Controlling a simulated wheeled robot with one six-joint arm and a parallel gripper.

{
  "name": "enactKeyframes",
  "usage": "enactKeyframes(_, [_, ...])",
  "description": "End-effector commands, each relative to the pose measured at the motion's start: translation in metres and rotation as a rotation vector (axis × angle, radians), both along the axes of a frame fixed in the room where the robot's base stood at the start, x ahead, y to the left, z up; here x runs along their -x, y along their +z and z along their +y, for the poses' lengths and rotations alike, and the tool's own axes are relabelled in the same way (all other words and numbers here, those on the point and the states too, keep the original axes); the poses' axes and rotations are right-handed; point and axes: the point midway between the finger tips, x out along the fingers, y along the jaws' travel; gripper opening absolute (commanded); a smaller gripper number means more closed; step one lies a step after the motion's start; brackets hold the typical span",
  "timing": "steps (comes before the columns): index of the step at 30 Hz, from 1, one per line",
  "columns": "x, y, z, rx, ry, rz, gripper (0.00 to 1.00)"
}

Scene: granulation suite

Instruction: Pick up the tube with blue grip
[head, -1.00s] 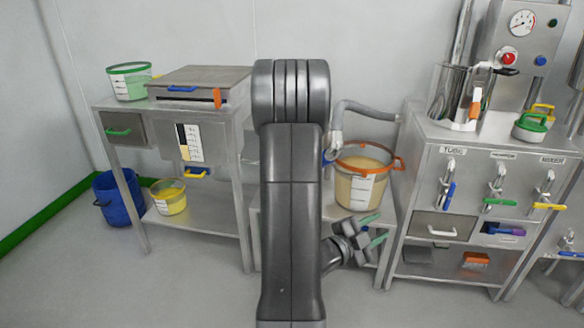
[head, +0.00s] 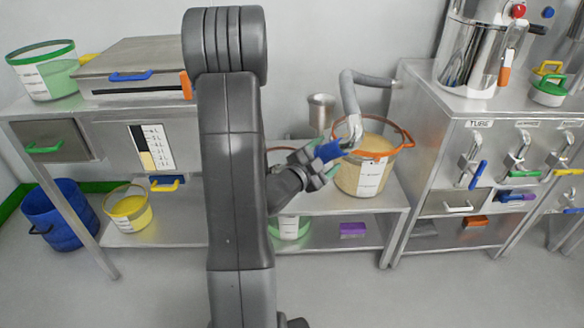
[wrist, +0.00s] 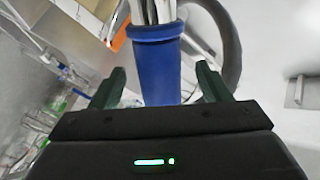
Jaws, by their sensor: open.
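The tube (head: 350,95) is a grey hose that comes from the side of the steel cabinet and bends down over the orange-rimmed tub. Its blue grip (head: 329,151) is at the hose's lower end. In the wrist view the blue grip (wrist: 157,70) stands upright between the two green fingers, with a gap on each side. My gripper (head: 322,165) is open around the grip, and it also shows in the wrist view (wrist: 160,85). The lower end of the grip is hidden behind the gripper body in the wrist view.
The tub (head: 361,180) of tan material stands on the low steel bench (head: 320,213), close to my gripper. A metal cup (head: 321,112) stands behind. The cabinet (head: 450,150) with valve handles is at the right. A purple block (head: 352,229) lies on the lower shelf.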

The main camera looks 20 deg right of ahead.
Motion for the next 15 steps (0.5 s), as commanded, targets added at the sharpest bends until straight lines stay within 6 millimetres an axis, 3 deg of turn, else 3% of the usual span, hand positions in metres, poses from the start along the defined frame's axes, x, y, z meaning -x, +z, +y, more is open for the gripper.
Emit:
enactKeyframes(9, [-0.024, -0.004, -0.035, 0.002, -0.001, -0.002, 0.70])
enactKeyframes(15, [-0.029, -0.003, -0.043, 0.001, 0.001, 0.000, 0.70])
